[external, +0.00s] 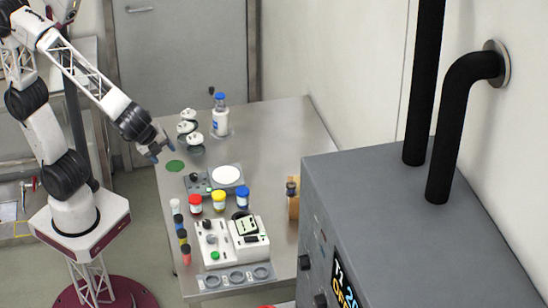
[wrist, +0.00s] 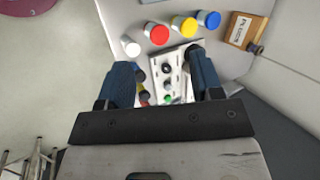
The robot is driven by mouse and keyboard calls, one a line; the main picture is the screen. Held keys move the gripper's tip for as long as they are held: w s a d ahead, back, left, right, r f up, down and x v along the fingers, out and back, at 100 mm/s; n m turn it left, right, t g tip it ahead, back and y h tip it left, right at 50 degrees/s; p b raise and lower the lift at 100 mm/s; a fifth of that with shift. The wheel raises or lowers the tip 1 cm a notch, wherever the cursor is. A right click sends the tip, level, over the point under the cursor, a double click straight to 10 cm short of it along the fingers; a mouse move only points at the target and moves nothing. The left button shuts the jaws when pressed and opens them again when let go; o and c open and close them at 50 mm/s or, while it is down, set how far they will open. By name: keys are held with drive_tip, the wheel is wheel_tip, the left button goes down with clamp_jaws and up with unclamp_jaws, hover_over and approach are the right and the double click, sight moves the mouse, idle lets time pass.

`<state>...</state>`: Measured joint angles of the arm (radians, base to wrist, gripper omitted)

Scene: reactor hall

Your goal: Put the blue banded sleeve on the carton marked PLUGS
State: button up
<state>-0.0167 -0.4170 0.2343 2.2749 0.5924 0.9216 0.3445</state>
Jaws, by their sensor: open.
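My gripper (external: 153,155) is open and empty, raised above the left edge of the steel table. Its two blue fingers stand wide apart in the wrist view (wrist: 163,72). A brown carton (external: 294,207) stands at the table's right side; in the wrist view its label (wrist: 240,29) seems to read PLUGS. A small dark piece (external: 291,188) shows at its top. Several small coloured cylinders stand along the table's left edge, among them a dark one (external: 178,221), a yellowish one and a red one (external: 186,253). I cannot tell which is the blue banded sleeve.
Red (external: 195,204), yellow (external: 218,201) and blue (external: 242,198) capped jars stand in a row behind a white instrument (external: 217,241). A scale (external: 226,175), a green disc (external: 175,166) and a bottle (external: 221,120) are farther back. A large grey cabinet (external: 420,220) stands at right.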

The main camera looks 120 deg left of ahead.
drive_tip(key=s+d+n+h, duration=0.2)
drive_tip(key=s+d+n, duration=0.1)
drive_tip(key=s, duration=0.4)
drive_tip(key=s+d+f+n+h, duration=0.1)
drive_tip(key=s+d+n+h, duration=0.2)
drive_tip(key=s+d, duration=0.3)
drive_tip(key=shift+s+n+h, duration=0.3)
drive_tip(key=shift+s+n, duration=0.4)
drive_tip(key=shift+s, duration=0.45)
drive_tip(key=shift+o, duration=0.2)
drive_tip(key=shift+w, duration=0.1)
drive_tip(key=m+t+y, duration=0.5)
drive_tip(key=m+y, duration=0.7)
drive_tip(key=m, duration=1.2)
approach(291, 189)
drive_tip(key=a, duration=0.1)
drive_tip(key=a+f, duration=0.1)
drive_tip(key=shift+w+a, duration=0.3)
drive_tip(key=shift+w, duration=0.05)
drive_tip(key=shift+a, duration=0.1)
drive_tip(key=shift+x, duration=1.2)
drive_tip(key=shift+a+f, duration=0.1)
